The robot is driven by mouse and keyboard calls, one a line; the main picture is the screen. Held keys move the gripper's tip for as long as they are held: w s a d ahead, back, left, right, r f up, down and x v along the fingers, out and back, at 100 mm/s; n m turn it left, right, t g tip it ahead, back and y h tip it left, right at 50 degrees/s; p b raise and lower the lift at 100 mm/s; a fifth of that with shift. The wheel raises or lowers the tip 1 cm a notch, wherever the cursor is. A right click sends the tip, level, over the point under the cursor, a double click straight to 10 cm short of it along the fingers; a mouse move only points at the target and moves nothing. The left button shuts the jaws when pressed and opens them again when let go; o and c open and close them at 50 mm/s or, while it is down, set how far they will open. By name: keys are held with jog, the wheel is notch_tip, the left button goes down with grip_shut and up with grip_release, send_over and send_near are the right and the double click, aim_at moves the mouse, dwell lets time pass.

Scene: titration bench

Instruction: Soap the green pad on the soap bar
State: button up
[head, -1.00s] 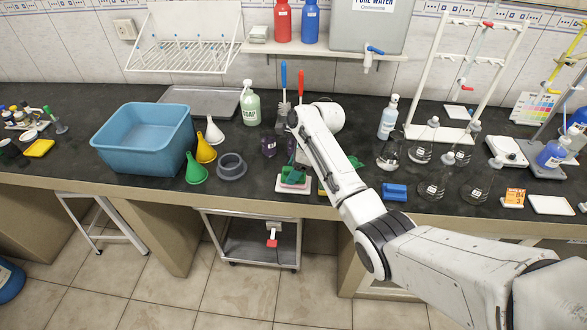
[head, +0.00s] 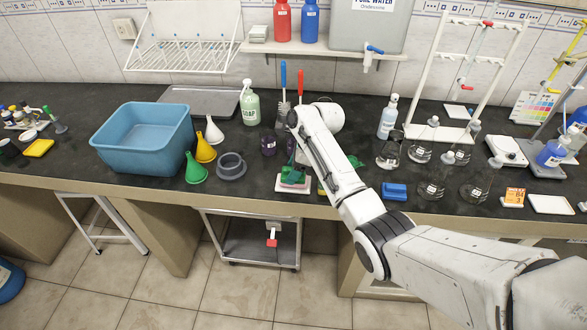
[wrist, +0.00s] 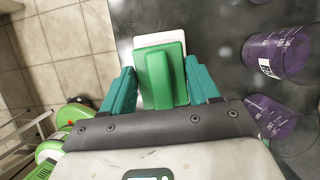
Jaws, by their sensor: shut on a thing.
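The green pad (wrist: 176,92), a flat block with a raised ridge, is held between the teal fingers of my gripper (wrist: 160,70) in the wrist view. A white dish (wrist: 152,39) with a pinkish edge on it shows just past the pad. In the head view the dish (head: 281,188) lies near the bench's front edge, with my gripper (head: 292,174) low over it. The pinkish thing, likely the soap bar (head: 291,185), is mostly covered by the pad. I cannot tell whether pad and bar touch.
Purple beakers (wrist: 278,52) stand close to the right of the dish in the wrist view. A grey ring (head: 231,168), funnels (head: 196,170) and a blue tub (head: 140,140) stand to the left. A blue block (head: 394,192) and flasks (head: 432,185) stand to the right.

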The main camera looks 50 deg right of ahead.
jog(key=shift+f, duration=0.45)
dwell(2.1)
jog(key=shift+r+p, duration=0.1)
jog(key=shift+p, duration=0.25)
notch_tip(320, 180, up, 2)
jog(key=p, duration=0.2)
jog(key=shift+r+p, duration=0.2)
jog(key=shift+p, duration=0.1)
jog(key=shift+r, duration=2.3)
jog(key=shift+a+f, duration=0.1)
